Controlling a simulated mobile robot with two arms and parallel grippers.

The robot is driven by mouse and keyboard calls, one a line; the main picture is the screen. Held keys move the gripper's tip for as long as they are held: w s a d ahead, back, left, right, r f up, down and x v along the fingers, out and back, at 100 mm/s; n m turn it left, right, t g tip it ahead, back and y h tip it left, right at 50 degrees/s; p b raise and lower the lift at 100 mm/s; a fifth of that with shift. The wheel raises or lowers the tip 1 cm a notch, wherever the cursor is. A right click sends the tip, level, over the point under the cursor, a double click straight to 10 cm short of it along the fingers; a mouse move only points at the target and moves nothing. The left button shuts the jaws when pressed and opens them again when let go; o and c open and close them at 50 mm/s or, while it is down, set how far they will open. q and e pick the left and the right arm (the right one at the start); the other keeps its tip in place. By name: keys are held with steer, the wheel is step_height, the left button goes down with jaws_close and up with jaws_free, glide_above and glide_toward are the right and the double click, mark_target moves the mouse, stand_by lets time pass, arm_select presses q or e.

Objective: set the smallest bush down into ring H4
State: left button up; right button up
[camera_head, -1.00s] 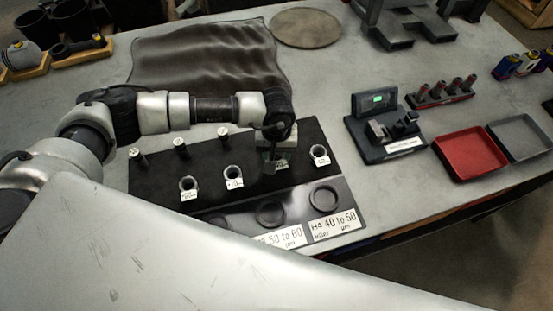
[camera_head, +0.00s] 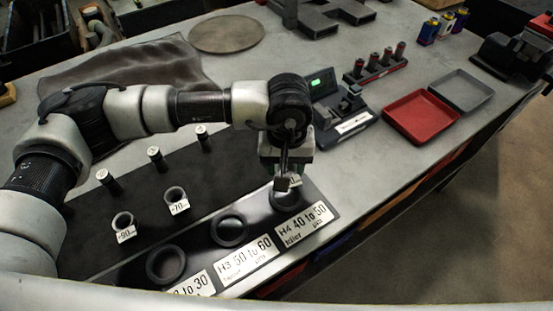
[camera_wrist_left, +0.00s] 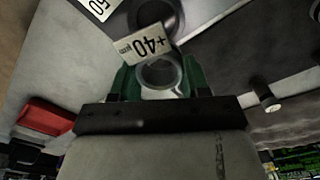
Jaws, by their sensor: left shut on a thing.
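My left gripper (camera_head: 287,176) is shut on a small grey bush, which shows between the green fingers in the left wrist view (camera_wrist_left: 160,74). The bush carries a white tag (camera_wrist_left: 148,45) reading +40. In the head view, the gripper is over ring H4 (camera_head: 284,207), at the right end of the front row, and covers part of it. A dark ring (camera_wrist_left: 157,12) shows just beyond the bush in the wrist view, offset from it. The gap between bush and ring cannot be judged. My right gripper is out of view.
Bushes tagged +90 (camera_head: 123,224) and +70 (camera_head: 176,198) stand on the black board. Pegs (camera_head: 156,158) stand behind them. Rings (camera_head: 230,230) and label cards (camera_head: 246,259) line the front. A gauge stand (camera_head: 340,110) and red tray (camera_head: 421,117) lie right.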

arm_select(q)
steer(key=shift+s+d+f+m+b, duration=0.25)
steer(key=shift+s+f+m+b, duration=0.1)
steer(key=shift+s+f+m, duration=0.25)
steer(key=b, duration=0.1)
glide_above(286, 196)
steer(key=shift+f, duration=2.25)
steer(key=shift+f+b, duration=0.8)
steer(key=shift+b, duration=0.35)
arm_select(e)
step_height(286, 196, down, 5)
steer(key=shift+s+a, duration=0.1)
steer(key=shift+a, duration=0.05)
